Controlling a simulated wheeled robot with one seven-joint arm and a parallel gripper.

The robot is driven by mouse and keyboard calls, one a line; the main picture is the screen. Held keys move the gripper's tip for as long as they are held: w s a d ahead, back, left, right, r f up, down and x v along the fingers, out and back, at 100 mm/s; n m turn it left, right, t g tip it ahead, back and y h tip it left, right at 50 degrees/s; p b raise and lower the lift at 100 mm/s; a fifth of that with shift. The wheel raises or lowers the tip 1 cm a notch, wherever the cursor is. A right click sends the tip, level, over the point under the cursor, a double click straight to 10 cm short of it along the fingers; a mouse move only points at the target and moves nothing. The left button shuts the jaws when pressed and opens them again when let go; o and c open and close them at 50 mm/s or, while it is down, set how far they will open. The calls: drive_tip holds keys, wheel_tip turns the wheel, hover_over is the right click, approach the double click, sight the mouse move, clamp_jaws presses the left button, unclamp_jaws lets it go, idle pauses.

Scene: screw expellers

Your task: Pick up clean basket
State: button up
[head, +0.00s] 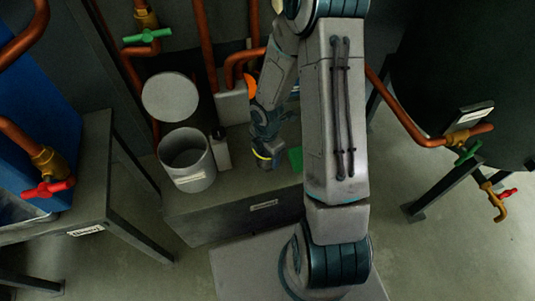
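A grey, open-topped round container (203,181) with a small pale label stands upright on the low grey cabinet, left of my gripper. It may be the clean basket, but the label is too small to read. My gripper (266,163) points down above the cabinet top, to the right of this container and apart from it. A yellow band shows near its end. Its fingers are too small and dark to tell whether they are open or shut.
A narrow grey container (221,154) stands between the round container and my gripper. A round grey disc (170,97) lies behind. A green object (296,158) is right of my gripper. Copper pipes (205,45) rise behind. A grey table (95,165) stands at left.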

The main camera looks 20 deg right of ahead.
wheel_tip(320, 180, up, 3)
drive_tip(key=shift+r+p, duration=0.1)
drive_tip(key=shift+p, duration=0.6)
drive_tip(key=s+d+r+p, duration=0.4)
drive_tip(key=s+r+p, duration=0.1)
drive_tip(key=s, duration=0.3)
drive_tip(key=shift+s+d+r+p, duration=0.3)
drive_tip(key=shift+d+r+p, duration=0.1)
drive_tip(key=shift+r, duration=0.15)
drive_tip(key=p, duration=0.2)
drive_tip(key=s+d+p, duration=0.1)
drive_tip(key=p, duration=0.2)
drive_tip(key=shift+s+r, duration=0.25)
drive_tip(key=shift+r, duration=0.15)
